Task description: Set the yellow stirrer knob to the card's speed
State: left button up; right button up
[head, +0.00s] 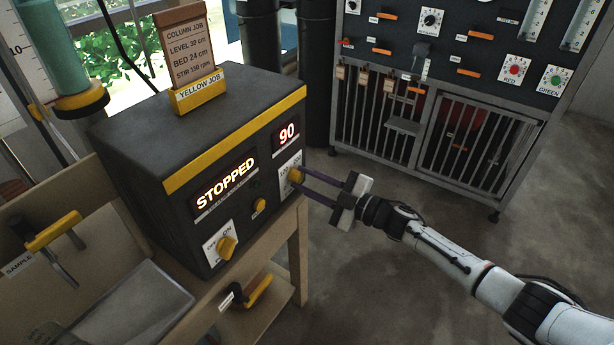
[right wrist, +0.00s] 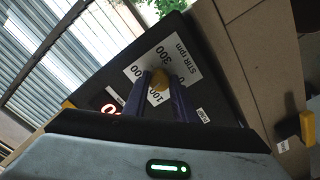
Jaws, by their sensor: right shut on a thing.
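The yellow stirrer knob (head: 296,175) sits on the right of the dark control box's front face, on a white dial plate. My right gripper (head: 298,178) is shut on it, one purple finger on each side. In the right wrist view the knob (right wrist: 158,80) shows between the fingertips, and the plate (right wrist: 166,62) reads "STIR rpm" with 300 and 100 marks. The speed display (head: 286,134) above it reads 90. The card (head: 187,42) on top of the box reads "STIR 150 rpm", over a "YELLOW JOB" label. My left gripper is not in view.
A larger display (head: 226,184) reads "STOPPED". Below it are a yellow switch (head: 227,247) and a small yellow knob (head: 260,205). The box (head: 150,160) stands on a wooden bench. A dark panel with red and green dials (head: 514,69) stands behind; the floor between is clear.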

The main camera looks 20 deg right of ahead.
jog(key=shift+m, duration=0.8)
jog(key=o, duration=1)
jog(key=shift+o, duration=0.2)
jog(key=shift+p, duration=0.3)
jog(key=v, duration=1)
jog(key=shift+s+d, duration=0.1)
jog(key=shift+s, duration=0.05)
